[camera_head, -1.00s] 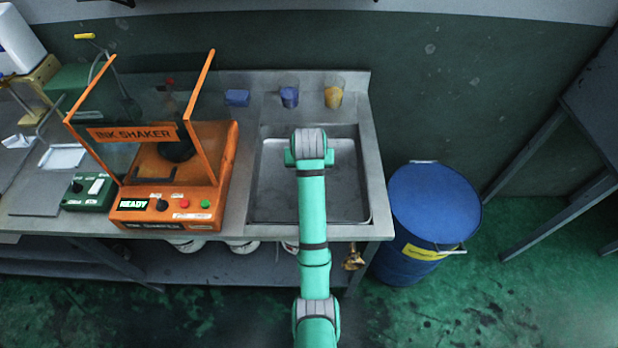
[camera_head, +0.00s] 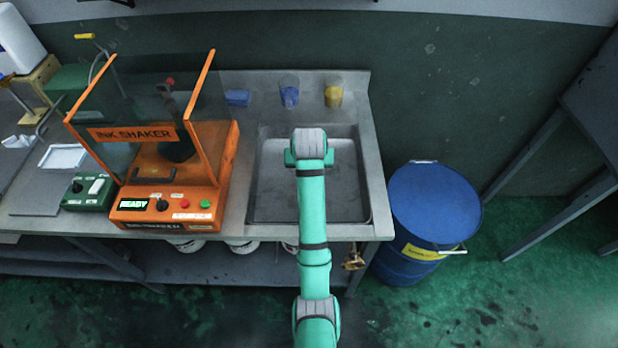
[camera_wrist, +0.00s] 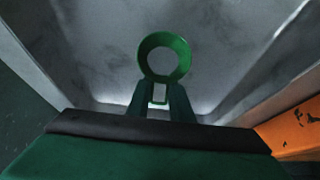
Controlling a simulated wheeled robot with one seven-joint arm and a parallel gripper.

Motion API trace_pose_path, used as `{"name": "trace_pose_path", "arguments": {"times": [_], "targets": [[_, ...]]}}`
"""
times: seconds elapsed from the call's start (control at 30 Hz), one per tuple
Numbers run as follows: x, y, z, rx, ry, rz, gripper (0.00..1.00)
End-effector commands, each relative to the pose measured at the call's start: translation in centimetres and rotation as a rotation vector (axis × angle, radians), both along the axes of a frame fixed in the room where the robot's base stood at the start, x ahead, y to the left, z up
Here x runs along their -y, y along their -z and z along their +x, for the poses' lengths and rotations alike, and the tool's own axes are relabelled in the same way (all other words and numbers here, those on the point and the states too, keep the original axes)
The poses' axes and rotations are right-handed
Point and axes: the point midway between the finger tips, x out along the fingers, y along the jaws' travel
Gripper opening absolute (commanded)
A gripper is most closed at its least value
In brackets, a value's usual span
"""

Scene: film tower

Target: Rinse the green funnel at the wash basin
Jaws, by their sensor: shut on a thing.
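The green funnel (camera_wrist: 184,60) shows in the wrist view as a round ring, held at the tips of my gripper (camera_wrist: 160,95). My gripper is shut on it. The pale grey walls and floor of the wash basin (camera_wrist: 230,35) lie around and behind the funnel. In the head view the wash basin (camera_head: 270,190) is a metal sink set in the counter, and my arm reaches over it. My arm hides the gripper and the funnel there. I see no water running in either view.
The orange ink shaker (camera_head: 222,165) stands left of the basin, with a READY display. A blue drum (camera_head: 435,205) stands to the right.

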Motion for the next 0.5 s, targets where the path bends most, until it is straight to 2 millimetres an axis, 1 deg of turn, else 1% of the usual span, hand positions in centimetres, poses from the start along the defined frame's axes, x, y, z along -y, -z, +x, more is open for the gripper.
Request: {"name": "trace_pose_path", "arguments": {"times": [0.17,0.27,0.5], "targets": [[0.0,0.0,0.0,0.0,0.0,0.0,0.0],[0.0,-0.4,0.0,0.001,0.0,0.0,0.0],[0.0,-2.3,0.0,0.002,-0.001,0.0,0.0]]}}
